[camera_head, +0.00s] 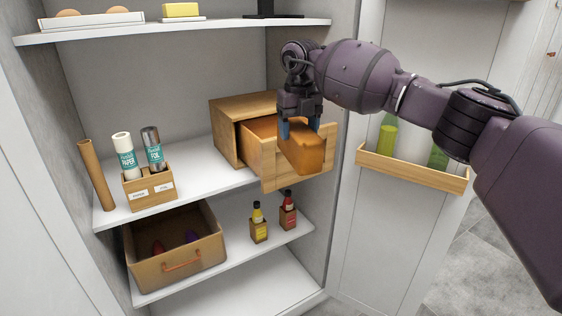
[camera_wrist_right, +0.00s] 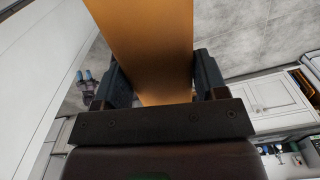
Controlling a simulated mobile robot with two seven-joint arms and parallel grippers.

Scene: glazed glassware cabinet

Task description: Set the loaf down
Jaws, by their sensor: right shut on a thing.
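The loaf (camera_head: 302,153) is an orange-brown block with a rounded top. My right gripper (camera_head: 300,130) is shut on it from above, with a blue fingertip on each side. In the head view the loaf is in front of and over the open drawer (camera_head: 287,177) of a wooden bread box (camera_head: 231,117) on the middle shelf. I cannot tell whether the loaf touches the drawer. In the right wrist view the loaf (camera_wrist_right: 150,45) stands between the two dark fingers.
A small wooden holder (camera_head: 150,188) with paper and foil rolls stands left on the middle shelf, beside a brown tube (camera_head: 97,176). Below are a brown bin (camera_head: 174,252) and two sauce bottles. The open door at right carries a wooden rack (camera_head: 411,170) with green bottles.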

